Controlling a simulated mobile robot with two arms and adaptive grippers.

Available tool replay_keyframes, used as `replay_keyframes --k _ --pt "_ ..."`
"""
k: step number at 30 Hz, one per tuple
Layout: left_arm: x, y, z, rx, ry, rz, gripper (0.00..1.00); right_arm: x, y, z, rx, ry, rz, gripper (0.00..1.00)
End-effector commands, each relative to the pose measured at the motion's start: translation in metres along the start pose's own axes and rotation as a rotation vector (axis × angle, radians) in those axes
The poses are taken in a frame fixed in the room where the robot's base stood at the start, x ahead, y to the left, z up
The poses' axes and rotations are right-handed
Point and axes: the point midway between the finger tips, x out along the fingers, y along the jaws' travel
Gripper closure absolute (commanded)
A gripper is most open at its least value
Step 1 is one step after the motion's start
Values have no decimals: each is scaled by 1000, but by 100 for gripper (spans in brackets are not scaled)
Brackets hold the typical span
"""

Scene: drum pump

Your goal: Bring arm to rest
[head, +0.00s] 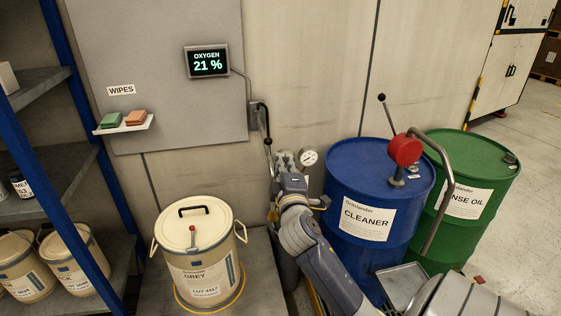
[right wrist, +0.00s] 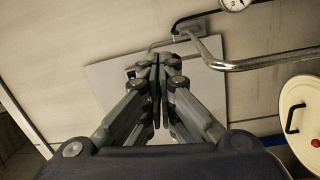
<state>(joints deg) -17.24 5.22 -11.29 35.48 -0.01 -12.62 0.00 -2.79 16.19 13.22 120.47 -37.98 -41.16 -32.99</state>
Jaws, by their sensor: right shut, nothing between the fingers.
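My right arm comes in from the lower right in the head view and reaches up toward the wall. My right gripper (head: 284,160) is at its end, left of the blue drum and beside a pressure gauge (head: 308,157). In the right wrist view the fingers of my right gripper (right wrist: 157,66) are closed together and empty, with the grey wall board (right wrist: 210,85) behind them. My left gripper is not in view.
A blue CLEANER drum (head: 340,180) with a red-headed pump (head: 404,150) and a green RINSE OIL drum (head: 487,180) stand right. A lidded GREY pail (head: 208,273) stands left, by a blue-framed shelf (head: 75,130). An oxygen display (head: 207,62) reads 21 %.

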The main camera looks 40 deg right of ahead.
Motion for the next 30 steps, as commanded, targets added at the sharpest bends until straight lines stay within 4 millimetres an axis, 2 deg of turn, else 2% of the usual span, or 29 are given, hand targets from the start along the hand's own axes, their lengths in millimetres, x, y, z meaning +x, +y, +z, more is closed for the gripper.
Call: replay_keyframes --k 13,15,17,20,23,24,26,27,29,30 --pt "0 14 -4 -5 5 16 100 0 0 0 1 0 -1 100" --pt "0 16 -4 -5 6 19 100 1 -7 -1 3 2 -12 100" --pt "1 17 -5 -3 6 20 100 2 -22 -1 9 6 -38 100" --pt "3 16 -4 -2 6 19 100 3 -68 -3 28 17 -121 100" --pt "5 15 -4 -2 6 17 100 -3 -135 -4 61 28 -241 100" --pt "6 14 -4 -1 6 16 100 -7 -164 -5 77 32 -293 100" --pt "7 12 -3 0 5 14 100 -17 -207 -4 102 32 -372 100" --pt "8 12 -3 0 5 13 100 -26 -236 -2 119 31 -425 100" --pt "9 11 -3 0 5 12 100 -41 -279 1 146 24 -505 100" --pt "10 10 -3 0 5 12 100 -53 -308 3 164 17 -558 100"
